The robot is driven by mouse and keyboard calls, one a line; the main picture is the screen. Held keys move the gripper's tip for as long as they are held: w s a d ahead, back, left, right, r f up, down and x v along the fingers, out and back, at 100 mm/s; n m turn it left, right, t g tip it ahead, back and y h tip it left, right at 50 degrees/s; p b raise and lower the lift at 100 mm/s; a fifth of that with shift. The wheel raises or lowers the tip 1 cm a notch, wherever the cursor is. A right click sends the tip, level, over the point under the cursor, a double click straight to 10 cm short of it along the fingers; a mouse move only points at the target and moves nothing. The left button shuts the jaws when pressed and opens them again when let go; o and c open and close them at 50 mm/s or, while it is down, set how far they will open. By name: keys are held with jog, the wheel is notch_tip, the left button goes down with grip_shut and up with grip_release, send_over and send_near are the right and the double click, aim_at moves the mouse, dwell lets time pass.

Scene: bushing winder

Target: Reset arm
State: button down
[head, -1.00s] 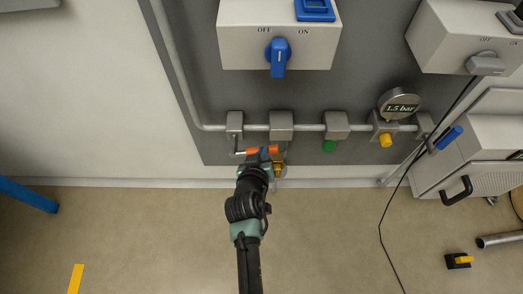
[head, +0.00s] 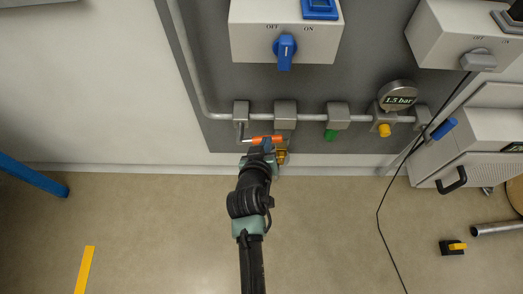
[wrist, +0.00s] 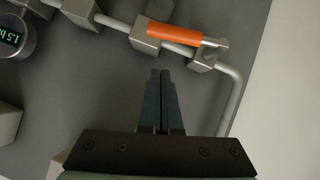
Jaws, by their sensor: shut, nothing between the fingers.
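My arm reaches up from the bottom of the head view toward the pipe on the grey wall panel (head: 370,70). My gripper (wrist: 161,72) is shut and empty in the wrist view, its two dark fingers side by side. An orange handle (wrist: 172,34) on the pipe lies just beyond the fingertips in the wrist view, with a gap between them. The orange handle also shows in the head view (head: 264,139), right above my gripper, which partly hides it. A brass-coloured fitting (head: 282,157) hangs beside my gripper.
A box with a blue rotary switch (head: 285,46) is above, and a grey-switch box (head: 478,58) is at right. A pressure gauge (head: 398,95) reads 1.5 bar. A black cable (head: 379,212) hangs right. The floor at left is mostly clear.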

jog(key=d+p+v, duration=0.1)
jog(key=v, duration=0.5)
jog(key=shift+a+r, duration=0.15)
jog(key=shift+a, duration=0.2)
jog(key=w+r+m+t, duration=0.1)
jog(key=w+r+t, duration=0.3)
jog(key=r, duration=1.2)
jog(key=w+r+m+t, duration=0.1)
jog(key=w+r+t, duration=0.3)
jog(key=r, duration=1.3)
jog(key=s+r+t+y, duration=0.1)
jog(key=s+r+t, duration=0.3)
jog(key=r, duration=0.7)
jog(key=s+r+t+p, duration=0.1)
jog(key=s+r, duration=0.5)
jog(key=r, duration=0.5)
jog(key=s+r+t+y, duration=0.1)
jog(key=s+r+t, duration=0.3)
jog(key=r, duration=0.8)
notch_tip(320, 180, up, 16)
jog(key=g+p, duration=0.1)
jog(key=p, duration=1.6)
jog(key=shift+f, duration=0.2)
